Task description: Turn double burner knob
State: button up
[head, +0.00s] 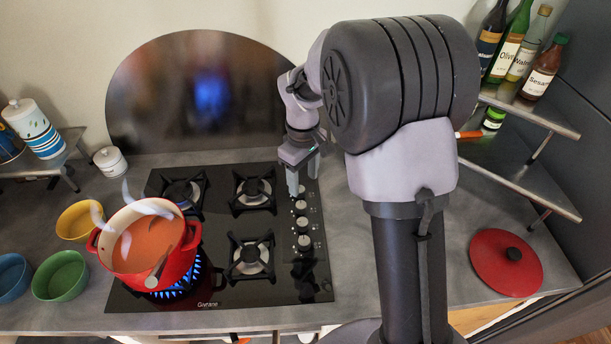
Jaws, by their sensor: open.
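The black glass gas hob (218,292) has several burners and a column of silver knobs (303,223) along its right side. A red pot (130,266) of orange soup with a ladle stands on the front left burner, and blue flames (192,278) show under it. My gripper (300,186) points down at the far end of the knob column. Its fingers are open, at or just above the farthest knobs. I cannot tell whether they touch a knob. Part of that end is hidden by the fingers.
Yellow, green and blue bowls (60,274) and a white jar (110,162) stand left of the hob. A red lid (505,262) lies on the right counter. Shelves with bottles (508,45) rise at the right. A round dark splashback (200,95) stands behind.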

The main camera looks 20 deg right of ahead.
jog(key=b, duration=0.1)
send_over(303, 222)
notch_tip(303, 222, down, 4)
jog(key=f, duration=0.1)
notch_tip(303, 222, down, 12)
jog(key=b, duration=0.3)
jog(key=shift+w, duration=0.15)
jog(key=shift+r, duration=0.1)
